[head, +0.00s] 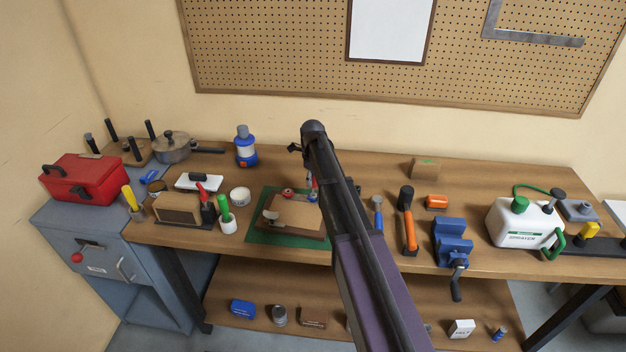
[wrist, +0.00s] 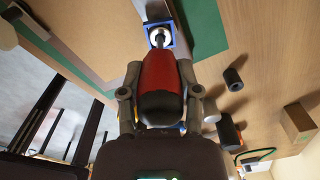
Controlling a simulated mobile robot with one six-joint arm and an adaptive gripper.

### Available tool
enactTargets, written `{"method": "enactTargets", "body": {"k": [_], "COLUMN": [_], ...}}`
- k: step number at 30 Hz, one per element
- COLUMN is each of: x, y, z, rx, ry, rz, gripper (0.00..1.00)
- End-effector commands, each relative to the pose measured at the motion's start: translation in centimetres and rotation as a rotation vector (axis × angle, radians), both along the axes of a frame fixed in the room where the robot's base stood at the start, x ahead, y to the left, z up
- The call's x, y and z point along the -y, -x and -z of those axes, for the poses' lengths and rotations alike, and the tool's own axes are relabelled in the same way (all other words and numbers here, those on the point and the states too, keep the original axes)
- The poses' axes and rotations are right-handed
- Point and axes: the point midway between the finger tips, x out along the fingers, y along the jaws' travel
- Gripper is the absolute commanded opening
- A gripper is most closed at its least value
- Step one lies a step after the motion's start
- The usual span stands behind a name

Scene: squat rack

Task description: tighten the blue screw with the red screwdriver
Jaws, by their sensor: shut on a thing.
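My gripper (wrist: 160,92) is shut on the red screwdriver (wrist: 160,70), with a finger on each side of its red and black handle. In the wrist view the screwdriver points away from me at a blue square part (wrist: 151,36), with a pale round piece in front of it. I take this blue part for the blue screw's place; the handle hides part of it, and I cannot tell whether the tip touches the screw. In the head view my arm hides most of the gripper, and a bit of red handle (head: 314,182) shows beside it, over the wooden board (head: 298,222).
The board lies on a green mat (head: 258,238) on the workbench.

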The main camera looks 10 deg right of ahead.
Motion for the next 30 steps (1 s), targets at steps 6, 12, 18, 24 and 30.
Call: {"method": "enactTargets", "body": {"k": [6, 12, 18, 24, 30], "x": [0.00, 0.00, 0.00, 0.00, 0.00], "y": [0.00, 0.00, 0.00, 0.00, 0.00], "z": [0.48, 0.83, 0.96, 0.95, 0.95], "rx": [0.000, 0.000, 0.000, 0.000, 0.000], "ry": [0.000, 0.000, 0.000, 0.000, 0.000], "rz": [0.000, 0.000, 0.000, 0.000, 0.000], "gripper": [0.00, 0.00, 0.58, 0.83, 0.83]}}
